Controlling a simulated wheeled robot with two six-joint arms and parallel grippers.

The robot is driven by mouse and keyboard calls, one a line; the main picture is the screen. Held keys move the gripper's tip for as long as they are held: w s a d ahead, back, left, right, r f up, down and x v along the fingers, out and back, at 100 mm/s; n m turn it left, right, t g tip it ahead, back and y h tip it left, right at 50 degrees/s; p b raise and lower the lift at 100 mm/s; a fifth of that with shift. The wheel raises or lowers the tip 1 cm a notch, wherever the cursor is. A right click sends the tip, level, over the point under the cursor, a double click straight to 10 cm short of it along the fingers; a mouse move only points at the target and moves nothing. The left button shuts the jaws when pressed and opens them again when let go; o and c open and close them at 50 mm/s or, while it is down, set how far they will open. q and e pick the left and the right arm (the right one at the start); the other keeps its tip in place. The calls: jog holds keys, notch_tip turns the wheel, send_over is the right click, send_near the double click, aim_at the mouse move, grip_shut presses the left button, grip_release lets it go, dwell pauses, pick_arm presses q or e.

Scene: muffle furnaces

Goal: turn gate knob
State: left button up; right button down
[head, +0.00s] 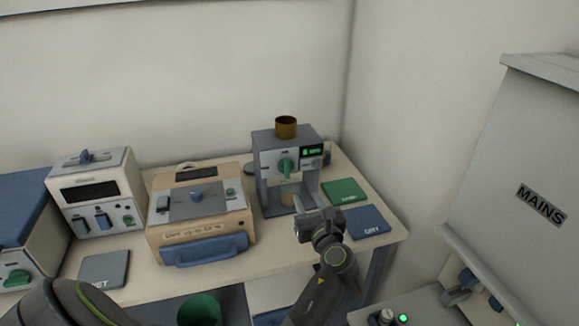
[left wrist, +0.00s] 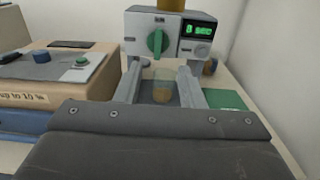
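The green knob (head: 286,167) is on the front of a grey dispenser-like machine (head: 268,141) at the back right of the table. In the left wrist view the knob (left wrist: 158,42) stands about upright, left of a lit green display (left wrist: 200,29). I cannot tell from any label that it is the gate knob. My left gripper (head: 307,194) is in front of the machine, below the knob and apart from it. Its two fingers are spread in the left wrist view (left wrist: 160,80). A clear cup with brown contents (left wrist: 162,92) shows beyond and between them. My right gripper is not in view.
A tan box with a blue handle (head: 205,249) and a white device (head: 98,190) stand to the left. A green pad (head: 344,191) and a blue-grey pad (head: 366,222) lie right of the machine. A grey MAINS cabinet (head: 525,170) stands at far right.

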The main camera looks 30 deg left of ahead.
aim_at(288, 164)
pick_arm(q)
jog(key=p+x, duration=0.2)
jog(key=x, duration=1.4)
jog(key=shift+a, duration=0.25)
grip_shut()
